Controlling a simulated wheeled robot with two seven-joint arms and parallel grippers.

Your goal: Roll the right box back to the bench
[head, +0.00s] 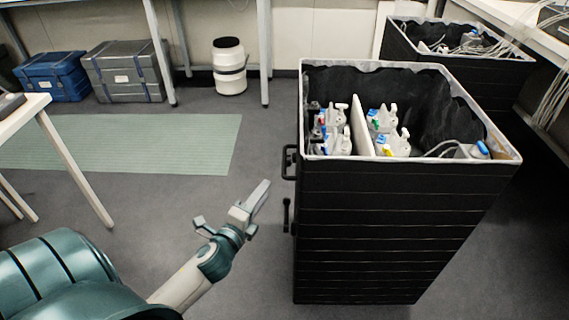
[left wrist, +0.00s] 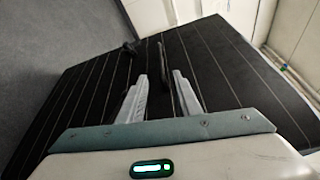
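A tall black ribbed box (head: 390,235) with a pale liner rim stands in the right half of the head view, open at the top. Bottles and a white divider show inside. Black handles (head: 289,162) sit on its left side. A second black box (head: 460,65) stands behind it at the upper right, so which one is the right box is not certain. My left gripper (head: 232,203) is open and empty, left of the near box and apart from it. In the left wrist view its fingers (left wrist: 161,95) point at the ribbed side, with a dark handle bar (left wrist: 165,65) ahead between them.
A white bench (head: 500,15) with hanging cables runs along the upper right. Blue (head: 52,76) and grey (head: 125,72) cases and a white drum (head: 229,67) stand at the back. A white table (head: 25,105) is at left. Grey floor and a green mat (head: 150,142) lie open between.

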